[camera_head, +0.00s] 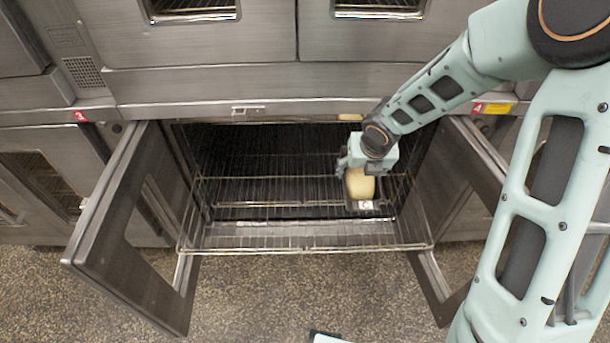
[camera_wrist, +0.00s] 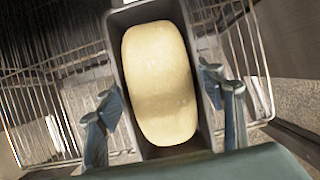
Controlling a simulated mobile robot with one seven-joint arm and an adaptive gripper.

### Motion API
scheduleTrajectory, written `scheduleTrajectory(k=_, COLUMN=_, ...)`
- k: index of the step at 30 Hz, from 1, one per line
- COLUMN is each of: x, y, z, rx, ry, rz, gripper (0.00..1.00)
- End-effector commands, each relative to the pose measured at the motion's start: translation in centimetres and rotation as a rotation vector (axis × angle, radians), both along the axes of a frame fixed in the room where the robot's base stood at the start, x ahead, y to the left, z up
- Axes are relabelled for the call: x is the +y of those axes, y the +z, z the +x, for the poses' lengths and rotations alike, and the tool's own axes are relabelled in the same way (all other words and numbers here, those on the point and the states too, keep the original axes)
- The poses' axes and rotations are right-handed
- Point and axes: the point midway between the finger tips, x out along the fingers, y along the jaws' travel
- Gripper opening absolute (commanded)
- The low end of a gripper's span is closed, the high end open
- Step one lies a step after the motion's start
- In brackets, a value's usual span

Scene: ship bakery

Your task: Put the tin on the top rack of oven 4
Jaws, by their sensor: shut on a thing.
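The tin (camera_head: 365,208) is a dark loaf tin filled with pale dough, with a white tag marked C on its near end. It also shows in the wrist view (camera_wrist: 203,95), between my fingers. My gripper (camera_head: 354,165) is shut on the tin, one finger on each side in the wrist view (camera_wrist: 167,103). The tin is over the right part of a wire rack (camera_head: 300,249) that sticks out of the open oven (camera_head: 240,140). I cannot tell whether it touches the rack.
The open oven doors stand out at the left (camera_head: 115,235) and right (camera_head: 478,165), the right one close to my arm. Another rack level shows lower inside. A closed oven (camera_head: 40,165) with a red label 3 (camera_head: 80,115) is at left. The rack's left side is empty.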

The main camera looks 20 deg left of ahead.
Motion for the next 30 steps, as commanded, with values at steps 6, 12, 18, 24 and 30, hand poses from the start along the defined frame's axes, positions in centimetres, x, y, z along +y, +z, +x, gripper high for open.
scheduleTrajectory(k=6, x=0.2, y=-2.1, z=0.0, rx=-0.001, ry=0.022, rz=0.0, gripper=0.33)
scheduleTrajectory(k=12, x=0.2, y=-5.2, z=0.0, rx=-0.001, ry=0.021, rz=-0.001, gripper=0.33)
scheduleTrajectory(k=18, x=0.2, y=-6.3, z=0.1, rx=-0.002, ry=0.02, rz=0.0, gripper=0.33)
scheduleTrajectory(k=24, x=0.2, y=-7.6, z=0.0, rx=-0.002, ry=0.022, rz=0.0, gripper=0.33)
scheduleTrajectory(k=30, x=0.2, y=-9.9, z=0.0, rx=-0.002, ry=0.021, rz=-0.001, gripper=0.33)
